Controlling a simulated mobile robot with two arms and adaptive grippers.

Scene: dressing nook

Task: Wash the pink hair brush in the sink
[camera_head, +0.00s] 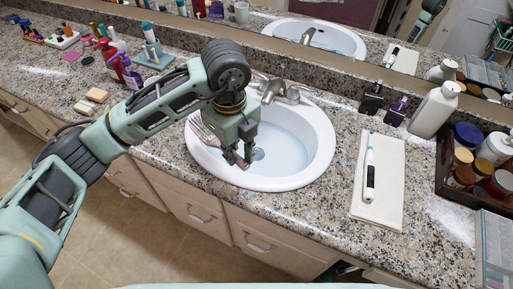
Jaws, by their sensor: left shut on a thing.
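The white oval sink (314,160) is set in the granite counter, with bluish clear water (285,143) in its basin. My left gripper (238,158) points down over the left part of the basin and is shut on the hair brush (203,131). The brush's pale, bristled part sticks out to the left of the gripper, over the sink's left rim. Its pink colour does not show clearly, and the rest of it is hidden by the gripper. I cannot tell whether it touches the water. My right gripper is not in view.
The faucet (276,90) stands behind the basin. Right of the sink, an electric toothbrush (369,170) lies on a white towel (387,196), near dark bottles (372,98) and a white bottle (434,110). A dark tray (443,178) holds jars. Soap bars (96,95) and spray bottles (118,68) are at left.

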